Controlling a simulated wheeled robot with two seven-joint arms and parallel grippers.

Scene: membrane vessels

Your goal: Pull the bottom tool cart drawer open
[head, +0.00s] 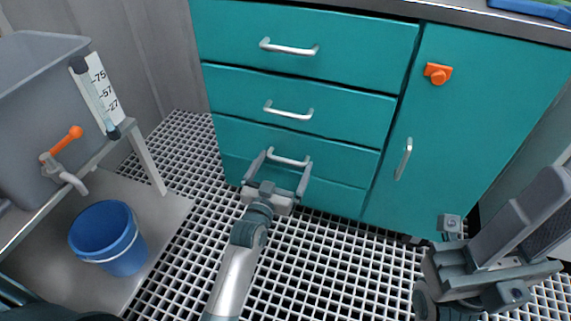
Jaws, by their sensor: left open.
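The teal tool cart (345,95) has a column of drawers on its left side. The lowest handle that shows is a silver bar (288,158) on the lowest drawer with a handle (345,165). My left gripper (281,168) is open in front of it, one finger at each side of the bar. I cannot tell whether the fingers touch it. This drawer looks shut, flush with those above. My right gripper (480,268) is at the lower right, away from the drawers. Its jaw opening is not clear.
A cart door (470,130) with a silver handle and orange latch (438,73) is to the right. A blue bucket (108,238) and a grey tank (40,95) with an orange-handled tap stand left. The grated floor (330,265) before the cart looks clear.

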